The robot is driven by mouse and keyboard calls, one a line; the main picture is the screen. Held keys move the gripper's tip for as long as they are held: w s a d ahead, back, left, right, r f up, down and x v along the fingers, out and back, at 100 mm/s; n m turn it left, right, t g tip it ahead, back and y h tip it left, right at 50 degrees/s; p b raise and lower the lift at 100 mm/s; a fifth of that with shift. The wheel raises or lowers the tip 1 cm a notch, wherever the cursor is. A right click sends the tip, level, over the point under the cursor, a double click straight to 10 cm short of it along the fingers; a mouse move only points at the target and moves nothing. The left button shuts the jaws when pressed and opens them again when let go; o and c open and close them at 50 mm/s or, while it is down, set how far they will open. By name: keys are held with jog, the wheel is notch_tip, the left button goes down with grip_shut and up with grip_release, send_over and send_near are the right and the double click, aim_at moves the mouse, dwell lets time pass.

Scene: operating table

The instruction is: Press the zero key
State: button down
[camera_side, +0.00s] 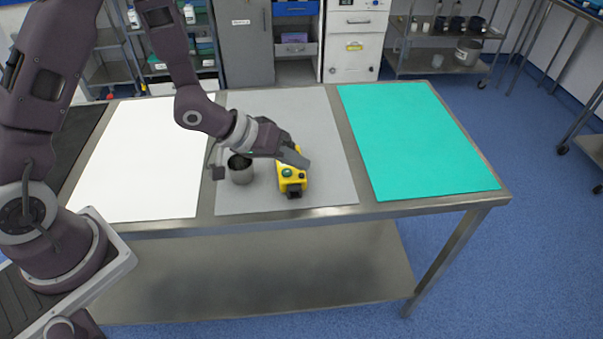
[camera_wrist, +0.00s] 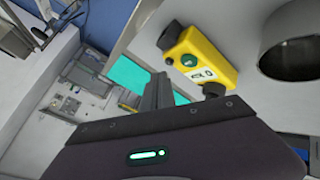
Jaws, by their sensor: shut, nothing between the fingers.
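A yellow device (camera_side: 291,181) lies on the grey mat (camera_side: 325,185) in the side view, with a green round button and a dark one on its near part and a black end piece. In the wrist view the yellow device (camera_wrist: 212,55) shows a green button (camera_wrist: 189,61), a small pale panel with dark marks (camera_wrist: 201,74) and black end parts. I cannot tell for sure which part is the zero key. My gripper (camera_side: 304,160) is shut and empty, over the far part of the device. Its fingers (camera_wrist: 158,90) appear left of the device in the wrist view; contact is unclear.
A metal cup (camera_side: 241,172) stands left of the device, near my wrist; it also shows in the wrist view (camera_wrist: 291,60). A white sheet (camera_side: 145,165) lies left and a teal sheet (camera_side: 415,140) right, both clear. The steel table's front edge (camera_side: 300,214) is close.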

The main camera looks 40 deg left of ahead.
jog(key=shift+r, duration=2.55)
